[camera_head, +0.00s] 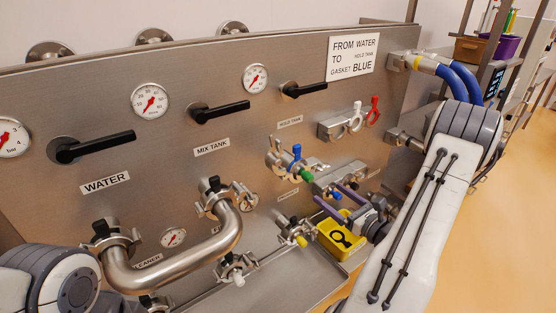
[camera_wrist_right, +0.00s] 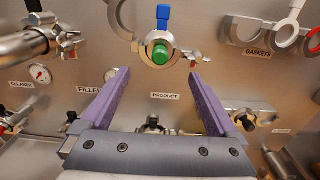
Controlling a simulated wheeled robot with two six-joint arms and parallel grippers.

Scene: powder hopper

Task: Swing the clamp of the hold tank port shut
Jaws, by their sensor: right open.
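The hold tank port (camera_head: 280,161) is on the steel panel below the HOLD TANK label, with a blue tab at its top and a green round end facing out. It also shows at the top of the right wrist view, around the green end (camera_wrist_right: 160,52). Its silver clamp (camera_wrist_right: 122,22) shows a piece standing out at upper left and another metal piece at right; the halves look apart. My right gripper (camera_head: 328,192) is open, its purple fingers below the port and apart from it. In the right wrist view the gripper (camera_wrist_right: 158,73) has nothing between its fingers. My left gripper is out of view.
A bent steel pipe (camera_head: 190,265) joins two lower ports at left. A gasket holder (camera_head: 338,124) with white and red rings is at upper right.

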